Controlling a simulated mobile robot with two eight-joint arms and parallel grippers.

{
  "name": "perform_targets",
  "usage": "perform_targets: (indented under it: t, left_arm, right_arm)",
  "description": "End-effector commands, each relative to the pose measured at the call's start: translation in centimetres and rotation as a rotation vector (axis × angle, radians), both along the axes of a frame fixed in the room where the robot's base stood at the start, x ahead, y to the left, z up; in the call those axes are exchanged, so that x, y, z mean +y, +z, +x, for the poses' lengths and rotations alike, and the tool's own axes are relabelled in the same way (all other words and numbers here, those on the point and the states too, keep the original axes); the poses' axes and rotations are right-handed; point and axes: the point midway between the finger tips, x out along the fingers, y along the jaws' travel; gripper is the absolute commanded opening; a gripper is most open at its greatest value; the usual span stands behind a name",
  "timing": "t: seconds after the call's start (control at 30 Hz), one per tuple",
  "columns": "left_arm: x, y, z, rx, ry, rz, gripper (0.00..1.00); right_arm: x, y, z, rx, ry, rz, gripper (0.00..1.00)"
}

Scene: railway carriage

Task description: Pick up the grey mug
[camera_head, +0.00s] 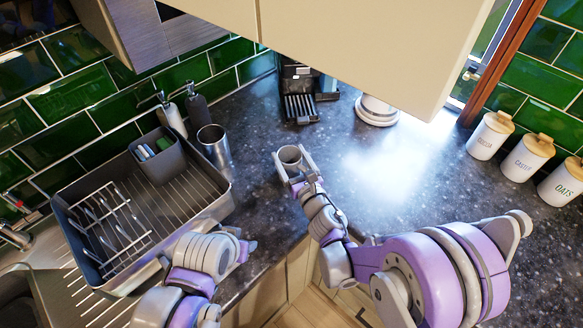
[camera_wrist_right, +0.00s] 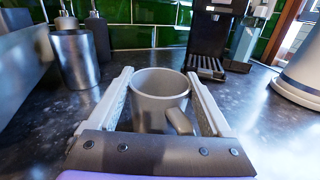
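The grey mug (camera_head: 291,155) stands upright on the dark speckled worktop. My right gripper (camera_head: 292,163) is open around it, with one finger on each side. In the right wrist view the mug (camera_wrist_right: 158,104) sits between the two fingers, its handle turned toward the gripper's palm and a little right. Narrow gaps seem to show between the fingers and the mug's sides. My left gripper (camera_head: 243,249) is at the lower left, beside the dish rack; its fingers cannot be made out clearly.
A dish tray (camera_head: 206,215) with a wire rack is on the left. A metal tumbler (camera_head: 215,147) and soap bottles (camera_head: 198,108) stand behind it. A coffee machine (camera_head: 299,90) is at the back. Lidded canisters (camera_head: 526,157) line the right. Worktop right of the mug is clear.

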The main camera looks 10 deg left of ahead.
Motion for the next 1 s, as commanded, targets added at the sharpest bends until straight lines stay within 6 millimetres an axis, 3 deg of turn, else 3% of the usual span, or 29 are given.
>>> perform_targets:
  t: [0.03,0.27,0.57,1.0]
  left_arm:
    - [0.0,0.0,0.0,0.0,0.0,0.0,0.5]
    - [0.0,0.0,0.0,0.0,0.0,0.0,0.5]
    - [0.0,0.2,0.1,-0.002,0.0,0.0,0.5]
    - [0.0,2.3,1.1,-0.022,0.0,0.0,0.5]
  right_arm:
    - [0.0,-0.1,0.0,0.001,-0.002,-0.001,0.48]
    - [0.0,-0.1,0.0,0.001,-0.002,-0.001,0.08]
    - [0.0,0.6,0.0,0.0,-0.001,-0.001,0.08]
    - [0.0,8.7,0.1,-0.002,-0.001,-0.001,0.08]
